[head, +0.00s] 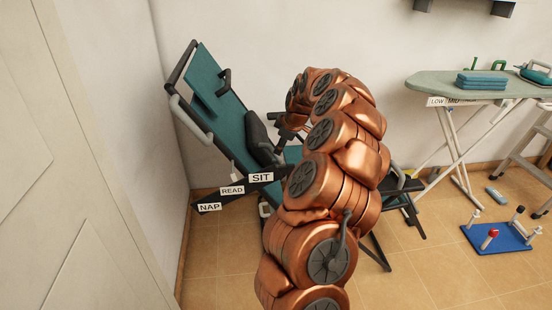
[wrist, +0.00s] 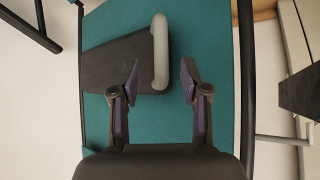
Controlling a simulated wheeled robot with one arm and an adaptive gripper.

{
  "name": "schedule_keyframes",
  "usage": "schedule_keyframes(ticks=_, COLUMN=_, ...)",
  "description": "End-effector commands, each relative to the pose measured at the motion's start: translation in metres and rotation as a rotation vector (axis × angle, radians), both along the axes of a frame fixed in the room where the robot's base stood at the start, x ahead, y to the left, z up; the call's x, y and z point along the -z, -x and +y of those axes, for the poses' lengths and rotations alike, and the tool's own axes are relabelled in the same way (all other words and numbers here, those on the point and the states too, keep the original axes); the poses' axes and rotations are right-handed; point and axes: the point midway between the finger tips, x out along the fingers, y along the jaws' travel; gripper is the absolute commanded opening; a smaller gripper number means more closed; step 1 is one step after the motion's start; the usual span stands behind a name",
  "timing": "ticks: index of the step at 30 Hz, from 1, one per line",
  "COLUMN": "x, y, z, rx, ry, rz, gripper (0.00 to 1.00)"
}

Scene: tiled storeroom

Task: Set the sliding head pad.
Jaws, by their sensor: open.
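The sliding head pad (wrist: 118,62) is a dark wedge-shaped cushion on the teal fabric of the recliner (wrist: 215,50). A light grey handle (wrist: 160,52) stands along the pad's right edge. My gripper (wrist: 160,80) is open, its two fingers apart on either side of the handle's lower end. I cannot tell whether they touch it. In the head view the recliner (head: 216,90) leans back by the wall, with a dark cushion (head: 258,138) low on its backrest. My copper arm hides part of the seat, and much of my gripper is hidden there.
Signs reading NAP (head: 209,207), READ (head: 232,190) and SIT (head: 261,177) are beside the recliner. An ironing board (head: 440,84) with folded teal cloths (head: 482,80) stands at right. A blue pegged board (head: 497,239) lies on the tiles. A white door (head: 70,180) is close at left.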

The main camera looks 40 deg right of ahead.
Motion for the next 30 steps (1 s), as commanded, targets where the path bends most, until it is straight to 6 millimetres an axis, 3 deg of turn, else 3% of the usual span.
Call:
schedule_keyframes(ticks=16, x=0.059, y=-0.029, z=-0.003, rx=-0.002, ry=-0.005, rz=0.004, gripper=0.46)
schedule_keyframes(ticks=27, x=0.065, y=-0.034, z=-0.005, rx=-0.002, ry=-0.004, rz=0.001, gripper=0.46)
schedule_keyframes(ticks=30, x=0.065, y=-0.034, z=-0.005, rx=-0.001, ry=-0.003, rz=0.001, gripper=0.37)
